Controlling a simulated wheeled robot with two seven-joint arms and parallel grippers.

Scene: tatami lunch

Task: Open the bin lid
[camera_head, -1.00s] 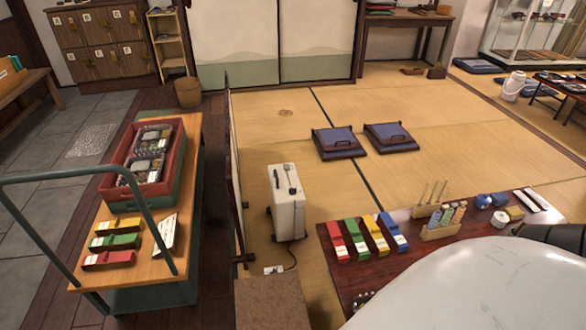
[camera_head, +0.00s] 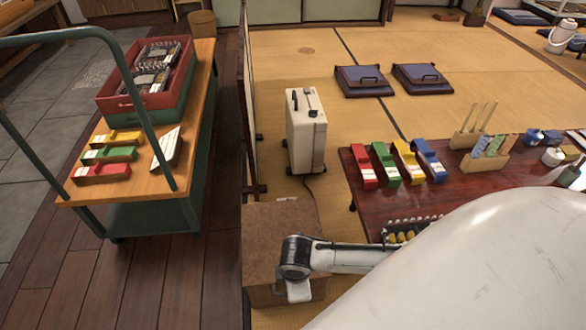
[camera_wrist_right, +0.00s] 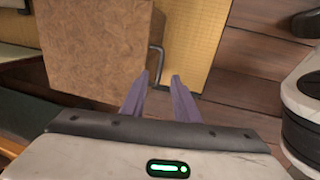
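A brown box with a speckled flat top (camera_head: 270,222), which I take to be the bin, stands on the floor at the lower middle of the head view. Its top looks closed. In the right wrist view the brown top (camera_wrist_right: 95,40) fills the upper left, and a grey metal handle (camera_wrist_right: 156,62) sits at its right edge. My right gripper (camera_wrist_right: 158,78) is open, with its two fingers on either side of the handle's near end; I cannot tell whether they touch it. In the head view my right wrist covers part of the box, and its fingers are hidden. My left gripper is not in view.
A low dark red table (camera_head: 400,205) with coloured blocks stands right of the box. A white suitcase-like case (camera_head: 306,135) stands behind it. A folding screen (camera_head: 247,100) and a green trolley (camera_head: 150,215) are to the left. Wooden floor lies between trolley and box.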

